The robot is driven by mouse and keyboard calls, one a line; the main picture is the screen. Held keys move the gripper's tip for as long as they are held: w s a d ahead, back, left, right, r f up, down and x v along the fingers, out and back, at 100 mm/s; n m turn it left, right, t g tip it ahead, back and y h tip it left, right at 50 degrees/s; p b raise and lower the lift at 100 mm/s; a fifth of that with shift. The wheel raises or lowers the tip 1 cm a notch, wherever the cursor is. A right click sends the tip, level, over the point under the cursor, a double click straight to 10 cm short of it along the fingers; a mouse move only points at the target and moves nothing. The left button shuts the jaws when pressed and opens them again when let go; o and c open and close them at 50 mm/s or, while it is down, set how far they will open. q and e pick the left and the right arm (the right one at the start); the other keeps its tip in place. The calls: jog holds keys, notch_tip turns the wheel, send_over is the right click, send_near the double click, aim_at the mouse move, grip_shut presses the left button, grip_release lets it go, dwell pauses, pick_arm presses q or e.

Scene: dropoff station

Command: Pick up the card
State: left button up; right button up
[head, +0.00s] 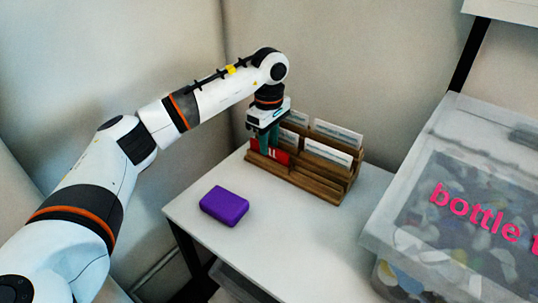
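A wooden card holder (290,178) stands at the back of the white table. A red card (281,156) sits in its front left slot. White cards stand in other slots, one at the back right (338,133) and one at the front right (328,152). My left gripper (268,143) points down over the left part of the holder, with its fingers at the red card and partly covering it. I cannot tell whether the fingers are closed on the card. My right gripper is not in view.
A purple block (224,205) lies on the white table (290,235) left of centre, in front of the holder. A large clear bin with pink "bottle" lettering (470,210) stands at the right. The table's front middle is clear. Walls stand close behind the holder.

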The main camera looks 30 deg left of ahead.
pick_arm(q)
grip_shut()
